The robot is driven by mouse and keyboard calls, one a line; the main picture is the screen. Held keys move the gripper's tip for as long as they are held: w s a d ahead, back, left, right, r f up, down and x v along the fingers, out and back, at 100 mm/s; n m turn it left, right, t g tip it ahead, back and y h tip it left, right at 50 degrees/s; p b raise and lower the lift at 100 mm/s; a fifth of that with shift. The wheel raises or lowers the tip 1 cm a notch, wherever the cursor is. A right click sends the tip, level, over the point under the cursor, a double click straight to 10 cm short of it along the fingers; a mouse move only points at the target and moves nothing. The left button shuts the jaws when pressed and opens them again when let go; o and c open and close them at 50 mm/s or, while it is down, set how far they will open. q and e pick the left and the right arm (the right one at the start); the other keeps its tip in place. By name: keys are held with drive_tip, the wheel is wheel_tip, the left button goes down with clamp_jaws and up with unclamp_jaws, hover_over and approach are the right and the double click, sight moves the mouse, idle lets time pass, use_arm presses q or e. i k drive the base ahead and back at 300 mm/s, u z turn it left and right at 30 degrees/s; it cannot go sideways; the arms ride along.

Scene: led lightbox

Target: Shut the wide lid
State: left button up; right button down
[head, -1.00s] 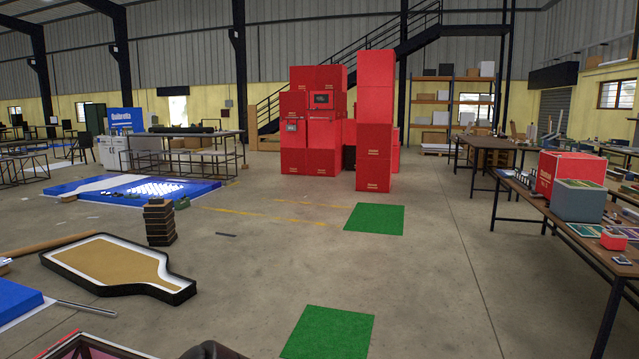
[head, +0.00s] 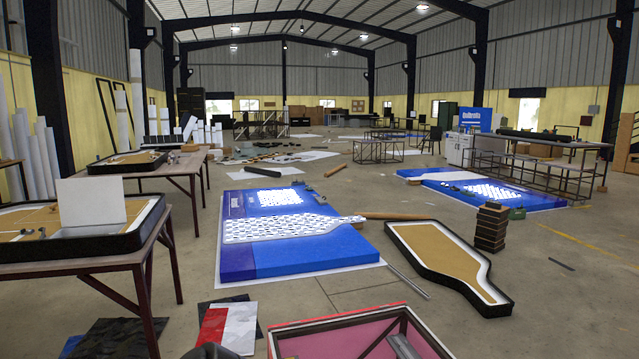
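No wide lid can be made out for certain. At the bottom edge is an open, red-rimmed box or frame (head: 352,317) with a pink inside and dark bars across it. Its near part is cut off by the picture edge, so I cannot tell whether a lid belongs to it. A dark rounded shape at the bottom, left of it, seems to be part of my own body. Neither gripper shows in the head view.
A blue lightbox panel (head: 305,258) lies on the floor ahead. A bottle-shaped tray (head: 420,250) and a dark stack (head: 491,228) are to its right. A table (head: 95,262) with trays stands left. Flat sheets (head: 240,322) lie nearer. Bare floor is at right.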

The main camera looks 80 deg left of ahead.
sight(99, 201)
drive_tip(key=u, duration=0.65)
drive_tip(key=i, duration=4.45)
drive_tip(key=u, duration=2.9)
drive_tip(key=i, duration=4.7)
drive_tip(key=u, duration=0.85)
drive_tip(key=i, duration=0.25)
drive_tip(key=u, duration=0.2)
